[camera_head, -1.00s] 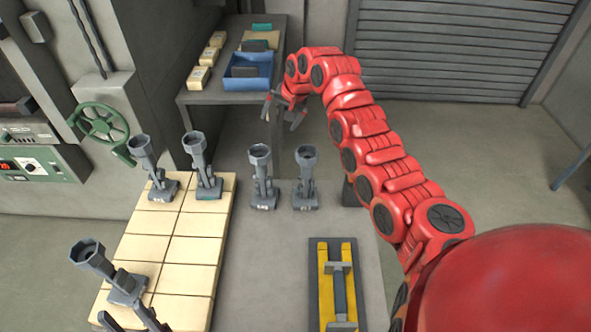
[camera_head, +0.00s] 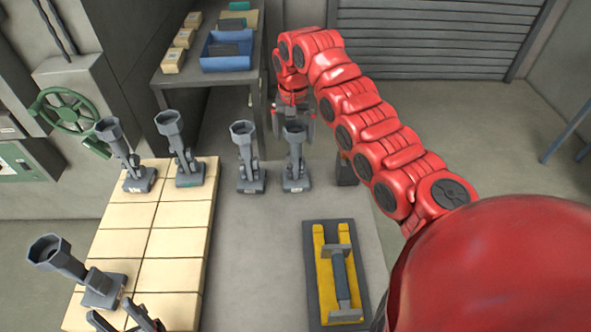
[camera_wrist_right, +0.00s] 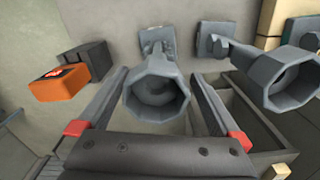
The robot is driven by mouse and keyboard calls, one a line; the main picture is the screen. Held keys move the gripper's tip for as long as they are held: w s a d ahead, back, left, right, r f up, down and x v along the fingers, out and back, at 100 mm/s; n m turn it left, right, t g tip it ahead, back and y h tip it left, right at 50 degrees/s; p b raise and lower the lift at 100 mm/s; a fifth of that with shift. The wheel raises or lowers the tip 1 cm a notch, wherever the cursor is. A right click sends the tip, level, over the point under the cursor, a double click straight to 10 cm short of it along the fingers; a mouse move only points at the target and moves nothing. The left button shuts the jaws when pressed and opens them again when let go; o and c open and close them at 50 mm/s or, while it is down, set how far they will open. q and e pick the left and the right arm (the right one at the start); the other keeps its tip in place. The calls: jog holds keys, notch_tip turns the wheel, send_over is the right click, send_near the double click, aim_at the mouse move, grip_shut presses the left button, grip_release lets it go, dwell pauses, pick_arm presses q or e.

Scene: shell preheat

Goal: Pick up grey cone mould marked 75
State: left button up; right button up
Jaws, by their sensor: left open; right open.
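Several grey cone moulds, each an eight-sided cup on a stem and square base, stand in the head view. Two stand on the cream tiles at the back, the left one (camera_head: 122,155) beside another (camera_head: 180,150). Two stand on the grey tabletop, one (camera_head: 247,160) left of the other (camera_head: 296,158). One more (camera_head: 75,270) is at front left. I cannot read which is marked 75. My right gripper (camera_head: 293,112) is open, pointing down behind the rightmost mould. In the wrist view that mould's cup (camera_wrist_right: 157,92) shows between the open fingers. My left gripper (camera_head: 132,318) is open at the bottom edge.
A yellow and dark cradle (camera_head: 322,285) holding a bar lies at the front right of the table. A dark block (camera_head: 346,168) stands right of the moulds; an orange block (camera_wrist_right: 60,84) shows in the wrist view. A blue bin (camera_head: 228,62) stands on the rear shelf.

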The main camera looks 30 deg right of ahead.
aim_at(295, 147)
jog(key=f, duration=0.5)
jog(key=shift+d+f, duration=0.1)
jog(key=shift+d, duration=0.15)
grip_shut()
